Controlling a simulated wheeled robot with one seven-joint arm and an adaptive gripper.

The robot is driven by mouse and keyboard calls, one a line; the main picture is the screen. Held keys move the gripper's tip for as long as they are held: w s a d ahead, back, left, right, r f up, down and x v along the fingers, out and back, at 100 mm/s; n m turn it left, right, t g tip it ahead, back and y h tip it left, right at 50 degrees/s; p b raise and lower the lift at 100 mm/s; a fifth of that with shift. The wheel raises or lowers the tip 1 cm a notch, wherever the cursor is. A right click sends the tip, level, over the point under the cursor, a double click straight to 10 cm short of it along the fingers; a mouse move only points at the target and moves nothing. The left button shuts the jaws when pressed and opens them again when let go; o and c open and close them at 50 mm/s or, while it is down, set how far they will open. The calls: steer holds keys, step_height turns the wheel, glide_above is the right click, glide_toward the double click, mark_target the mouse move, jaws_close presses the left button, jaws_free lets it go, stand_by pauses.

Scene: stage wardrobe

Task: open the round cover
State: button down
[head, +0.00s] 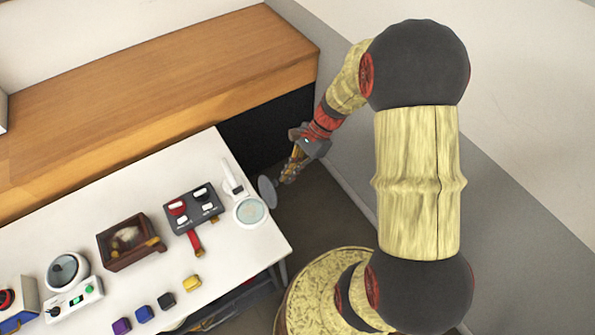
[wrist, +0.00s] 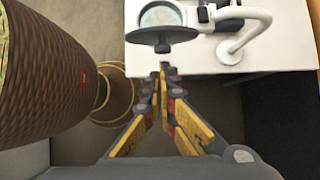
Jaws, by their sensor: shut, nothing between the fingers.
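The round cover (head: 267,191) is a dark grey disc at the right rim of a white round pot (head: 250,211) near the table's right edge. It stands raised and tilted away from the pot, whose pale round top is exposed. In the wrist view the cover (wrist: 163,37) shows as a flat dark ellipse with a small knob (wrist: 162,48) toward me. My gripper (head: 286,180) is just right of the cover, beyond the table edge. In the wrist view my gripper (wrist: 164,70) is shut and empty, its tips apart from the knob in the picture.
A white lever-like arm (head: 231,178) stands beside the pot. A dark switch panel (head: 193,207) with a red handle, a brown box (head: 129,240) and several coloured blocks lie farther left. A wooden counter (head: 150,100) runs behind the white table (head: 240,262). Floor is open right of the table.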

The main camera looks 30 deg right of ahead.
steer(key=shift+a, duration=0.15)
steer(key=a+r+p, duration=0.1)
steer(key=a+p, duration=0.1)
steer(key=shift+r+p, duration=0.3)
steer(key=shift+p, duration=0.1)
steer(key=shift+r, duration=0.2)
stand_by(0.4)
